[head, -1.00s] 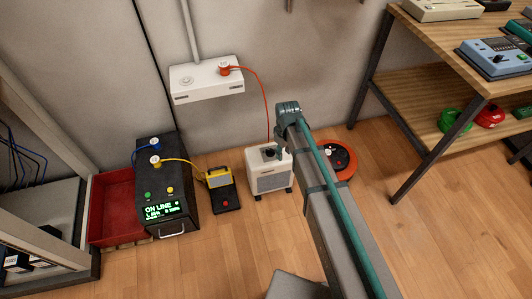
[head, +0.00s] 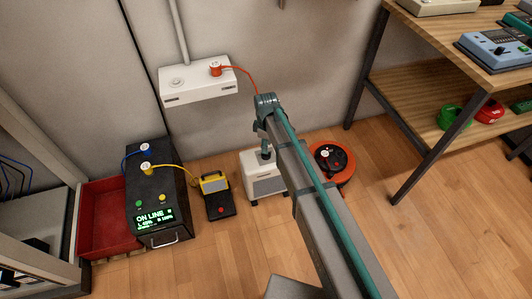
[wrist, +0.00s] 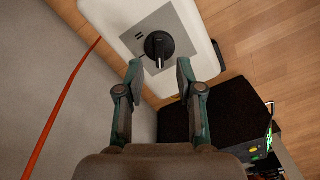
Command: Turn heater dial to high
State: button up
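The white heater (head: 265,180) stands on the floor against the wall in the head view, partly hidden behind my arm. In the wrist view, the heater top (wrist: 205,22) carries a grey plate with a round black dial (wrist: 159,46) that has a pale pointer mark. My gripper (wrist: 158,72) is open, with its two fingertips apart just short of the dial and the dial lined up between them. The fingers do not appear to touch it. In the head view, my gripper (head: 266,152) is over the heater top, and the dial is hidden there.
A yellow and black device (head: 215,190) stands left of the heater, beside a black power unit (head: 158,210) reading ON LINE. An orange cable reel (head: 335,160) lies on the right. An orange cord (wrist: 62,110) runs from the wall box (head: 198,82) close to my gripper.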

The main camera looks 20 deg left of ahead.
jog(key=shift+f+b, duration=0.5)
jog(key=shift+f, duration=1.6)
grip_shut()
